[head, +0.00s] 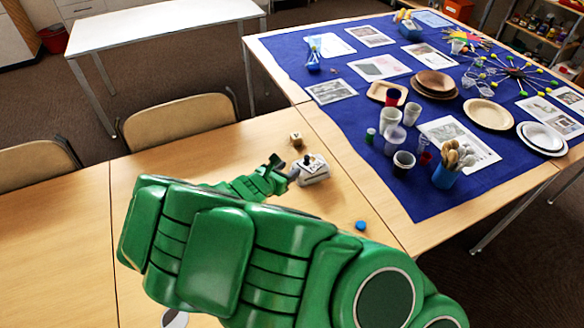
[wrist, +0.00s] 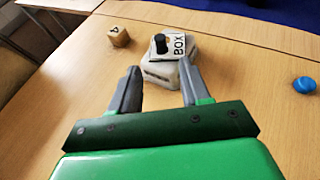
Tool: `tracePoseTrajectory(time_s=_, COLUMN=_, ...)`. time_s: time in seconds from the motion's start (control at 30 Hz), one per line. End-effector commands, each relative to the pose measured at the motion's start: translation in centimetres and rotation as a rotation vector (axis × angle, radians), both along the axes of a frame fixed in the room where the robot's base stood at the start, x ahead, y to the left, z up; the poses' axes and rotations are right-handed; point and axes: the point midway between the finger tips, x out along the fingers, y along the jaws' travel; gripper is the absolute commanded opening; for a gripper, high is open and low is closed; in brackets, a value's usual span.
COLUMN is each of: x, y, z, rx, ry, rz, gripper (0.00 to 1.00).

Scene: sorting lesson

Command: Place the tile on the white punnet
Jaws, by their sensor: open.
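A white tile (wrist: 180,46) with dark lettering that looks like "BOX" and a dark knob-like piece rests on top of the white punnet (wrist: 160,76). It appears turned at an angle to the punnet. The punnet sits on the wooden table and also shows in the head view (head: 316,179), with the tile seen only small there. My gripper (wrist: 160,68) is open, with its fingertips apart at the near side of the punnet and nothing clearly held between them. In the head view my gripper (head: 283,168) is just left of the punnet. The punnet's near side is partly between my fingers.
A wooden cube (wrist: 119,37) marked with a digit stands to the left behind the punnet. A blue round object (wrist: 304,85) lies to the right. A blue cloth (head: 430,200) with cups, plates and papers covers the table beyond. The table left of my gripper is clear.

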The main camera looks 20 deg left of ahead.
Motion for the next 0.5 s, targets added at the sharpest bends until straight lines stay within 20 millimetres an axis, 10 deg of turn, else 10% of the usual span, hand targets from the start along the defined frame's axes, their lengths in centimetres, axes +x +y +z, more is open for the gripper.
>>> tracePoseTrajectory(time_s=0.5, x=-1.07, y=0.25, z=0.42, rx=0.0, ry=0.0, rz=0.0, gripper=0.47)
